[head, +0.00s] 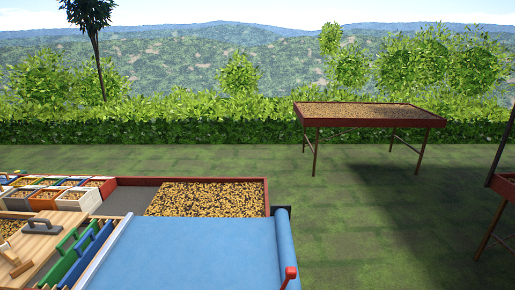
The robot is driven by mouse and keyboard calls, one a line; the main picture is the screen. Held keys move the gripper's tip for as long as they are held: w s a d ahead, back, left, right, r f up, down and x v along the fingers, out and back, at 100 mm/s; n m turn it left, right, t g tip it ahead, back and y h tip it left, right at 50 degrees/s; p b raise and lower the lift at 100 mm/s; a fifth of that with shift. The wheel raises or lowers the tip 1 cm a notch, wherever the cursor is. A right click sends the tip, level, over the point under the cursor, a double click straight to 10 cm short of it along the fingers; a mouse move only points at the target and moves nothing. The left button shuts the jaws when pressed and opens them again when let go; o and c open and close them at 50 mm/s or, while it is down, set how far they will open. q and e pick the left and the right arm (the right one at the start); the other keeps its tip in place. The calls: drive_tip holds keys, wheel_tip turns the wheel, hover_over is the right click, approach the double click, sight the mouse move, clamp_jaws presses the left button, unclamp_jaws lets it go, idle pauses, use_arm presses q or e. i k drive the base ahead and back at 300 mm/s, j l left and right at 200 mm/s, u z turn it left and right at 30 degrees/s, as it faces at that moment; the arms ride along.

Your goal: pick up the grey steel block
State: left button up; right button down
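A grey piece with a raised dark handle (42,227) lies on the wooden board at the left. It is the only thing here that looks like the grey steel block, but it is too small for me to be sure. Nothing is seen touching it. Neither of my grippers is in view.
Small bins of beans (78,200) stand behind the board. Green and blue racks (84,258) stand to its right. A red-rimmed tray of beans (266,190) is behind a blue sheet (200,250) with a red-knobbed lever (290,273). A drying table (440,123) stands farther off; grass between is open.

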sight(48, 229)
drive_tip(key=u, duration=1.7)
drive_tip(key=i+j+u, duration=0.65)
drive_tip(key=i, duration=0.2)
drive_tip(key=i+j+u, duration=0.35)
drive_tip(key=i, duration=0.15)
drive_tip(key=i+z, duration=0.1)
drive_tip(key=i, duration=0.65)
drive_tip(key=i+j+z, duration=0.1)
drive_tip(key=i, duration=0.65)
drive_tip(key=i+z, duration=0.25)
drive_tip(key=z, duration=0.2)
drive_tip(key=i+j+z, duration=0.2)
drive_tip(key=z, duration=0.3)
drive_tip(key=i+j+z, duration=0.25)
drive_tip(key=z, duration=0.2)
drive_tip(key=i+j+z, duration=0.2)
drive_tip(key=z, duration=0.3)
drive_tip(key=j, duration=0.1)
